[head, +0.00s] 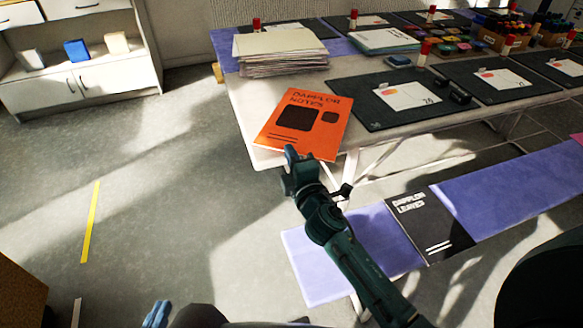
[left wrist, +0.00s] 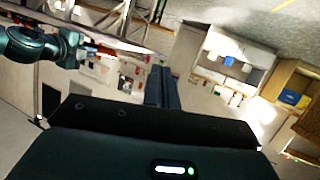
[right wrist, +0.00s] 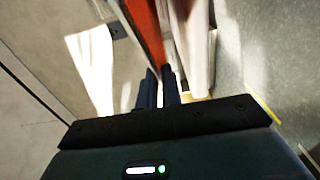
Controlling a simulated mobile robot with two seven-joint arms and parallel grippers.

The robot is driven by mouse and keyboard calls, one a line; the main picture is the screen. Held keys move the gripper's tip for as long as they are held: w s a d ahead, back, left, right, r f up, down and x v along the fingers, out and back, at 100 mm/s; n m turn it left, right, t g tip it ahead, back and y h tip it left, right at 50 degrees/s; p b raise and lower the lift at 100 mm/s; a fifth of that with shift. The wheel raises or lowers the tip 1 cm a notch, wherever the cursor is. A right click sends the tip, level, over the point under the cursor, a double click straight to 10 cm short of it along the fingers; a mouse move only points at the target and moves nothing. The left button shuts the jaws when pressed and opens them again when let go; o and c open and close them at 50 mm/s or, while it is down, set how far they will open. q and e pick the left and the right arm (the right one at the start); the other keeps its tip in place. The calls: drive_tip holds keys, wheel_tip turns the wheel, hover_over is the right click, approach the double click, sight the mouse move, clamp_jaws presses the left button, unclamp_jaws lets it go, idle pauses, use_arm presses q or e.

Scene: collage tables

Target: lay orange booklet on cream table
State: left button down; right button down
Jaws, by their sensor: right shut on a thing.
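The orange booklet (head: 318,130), titled "Dapplor Notes", is over the near left corner of the cream table (head: 249,98). Its near edge sits at or past the table's front edge. I cannot tell whether it touches the top. My right gripper (head: 296,156) is shut on its near edge; the right wrist view shows the booklet (right wrist: 146,30) as an orange strip beyond the fingers (right wrist: 160,85). My left gripper (head: 157,314) is at the bottom left of the head view, away from the table. Its fingers (left wrist: 162,85) look closed together, with nothing between them.
A paper stack (head: 280,55) stands behind the booklet. A dark mat (head: 375,115) with a card lies to its right. A black booklet (head: 430,225) lies on a lower purple surface (head: 330,255) in front. A white cabinet (head: 110,75) stands at back left; the left floor is open.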

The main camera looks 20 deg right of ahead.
drive_tip(key=shift+f+b, duration=1)
drive_tip(key=shift+f, duration=0.75)
drive_tip(key=c, duration=1.6)
unclamp_jaws()
